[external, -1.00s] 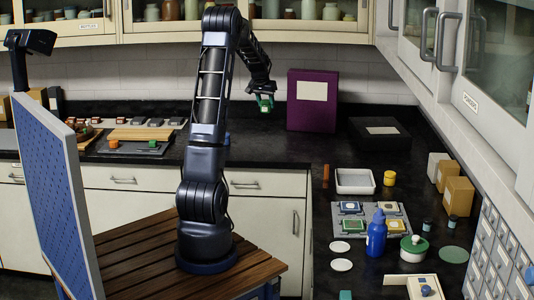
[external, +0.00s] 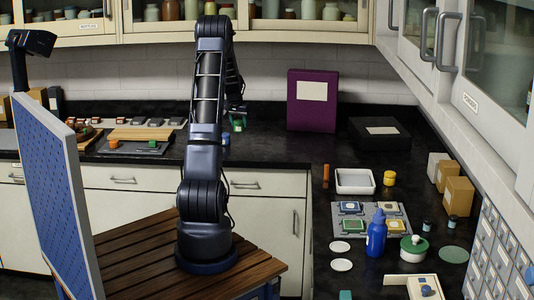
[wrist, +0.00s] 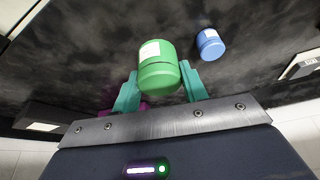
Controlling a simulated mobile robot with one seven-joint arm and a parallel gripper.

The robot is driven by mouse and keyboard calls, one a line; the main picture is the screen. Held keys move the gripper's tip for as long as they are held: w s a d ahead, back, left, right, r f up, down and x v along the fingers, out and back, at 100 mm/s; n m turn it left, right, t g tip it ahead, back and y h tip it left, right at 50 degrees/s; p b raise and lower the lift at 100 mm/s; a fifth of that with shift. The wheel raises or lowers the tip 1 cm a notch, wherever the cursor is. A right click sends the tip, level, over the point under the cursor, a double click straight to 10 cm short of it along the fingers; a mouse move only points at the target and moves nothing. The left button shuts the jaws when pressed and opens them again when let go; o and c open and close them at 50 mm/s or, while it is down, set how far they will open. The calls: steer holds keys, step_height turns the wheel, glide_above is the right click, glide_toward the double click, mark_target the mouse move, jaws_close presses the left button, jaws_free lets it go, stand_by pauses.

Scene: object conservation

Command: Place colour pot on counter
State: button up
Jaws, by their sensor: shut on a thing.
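A green colour pot (wrist: 160,70) with a white label is held between the two teal fingers of my gripper (wrist: 158,88) in the wrist view. In the external view my gripper (external: 238,124) is low over the back part of the dark counter (external: 275,148), partly behind my arm. Whether the pot touches the counter I cannot tell. A blue pot (wrist: 210,43) stands on the counter a little apart from the green one; it also shows beside my arm in the external view (external: 226,140).
A purple box (external: 312,100) stands right of my gripper, with a flat black box (external: 380,133) beyond it. A wooden board (external: 142,134) and an orange pot (external: 114,144) are to the left. The counter between my gripper and the purple box is clear.

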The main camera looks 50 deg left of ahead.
mark_target(238, 132)
step_height(238, 132, down, 10)
steer(key=shift+r, duration=0.1)
stand_by(0.4)
steer(key=o, duration=1)
steer(key=shift+f, duration=0.2)
steer(key=shift+r, duration=0.1)
steer(key=v, duration=1.2)
steer(key=shift+d+r, duration=0.1)
